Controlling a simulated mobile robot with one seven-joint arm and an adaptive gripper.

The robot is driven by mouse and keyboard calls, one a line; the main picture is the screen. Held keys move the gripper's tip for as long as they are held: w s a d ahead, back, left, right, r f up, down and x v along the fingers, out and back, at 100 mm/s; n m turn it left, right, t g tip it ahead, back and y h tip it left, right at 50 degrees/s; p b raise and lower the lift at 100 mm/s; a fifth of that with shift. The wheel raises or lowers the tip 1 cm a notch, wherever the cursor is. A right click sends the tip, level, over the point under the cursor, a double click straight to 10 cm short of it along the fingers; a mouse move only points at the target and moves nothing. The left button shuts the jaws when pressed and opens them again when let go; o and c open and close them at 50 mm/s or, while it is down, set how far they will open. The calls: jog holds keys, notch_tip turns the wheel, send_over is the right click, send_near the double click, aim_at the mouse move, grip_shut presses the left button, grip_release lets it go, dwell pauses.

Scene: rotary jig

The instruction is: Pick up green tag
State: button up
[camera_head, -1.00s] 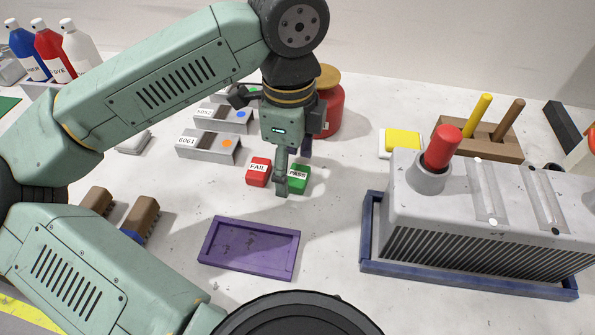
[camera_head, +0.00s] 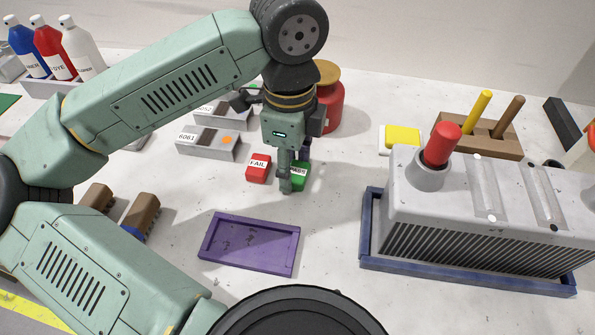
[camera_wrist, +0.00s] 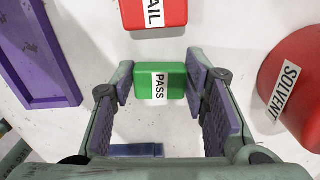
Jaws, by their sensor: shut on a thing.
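The green tag (camera_head: 301,179) is a small block with a white PASS label. It sits right of the red FAIL tag (camera_head: 258,168) on the white table. My gripper (camera_head: 294,174) is down at the green tag, with its near finger covering part of it in the head view. In the wrist view the green tag (camera_wrist: 174,76) lies between the two purple finger pads, and my gripper (camera_wrist: 160,88) is shut on it. The tag still appears at table level; any gap beneath it is hidden. The red tag (camera_wrist: 153,12) is just beyond it in the wrist view.
A purple tray (camera_head: 248,265) lies in front. A red SOLVENT container (camera_head: 330,105) stands close behind my gripper. Grey labelled blocks (camera_head: 207,146) are at back left. A large grey finned machine (camera_head: 480,225) in a blue frame stands right. The table between tray and machine is clear.

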jog(key=shift+c, duration=0.4)
jog(key=shift+c, duration=0.2)
jog(key=shift+r+p, duration=0.3)
jog(key=shift+r, duration=0.3)
notch_tip(320, 180, up, 2)
jog(key=shift+r+p, duration=0.15)
jog(key=shift+p, duration=0.3)
jog(key=s+d, duration=0.1)
jog(key=s, duration=0.3)
jog(key=s+d+b, duration=0.1)
jog(key=s+d, duration=0.1)
jog(key=s, duration=0.3)
jog(key=s+d+r, duration=0.1)
jog(key=s, duration=0.4)
jog(key=shift+d, duration=0.35)
jog(key=shift+s+d+r+b, duration=0.25)
jog(key=shift+s+b, duration=0.2)
jog(key=shift+s, duration=0.15)
jog(key=shift+a, duration=0.1)
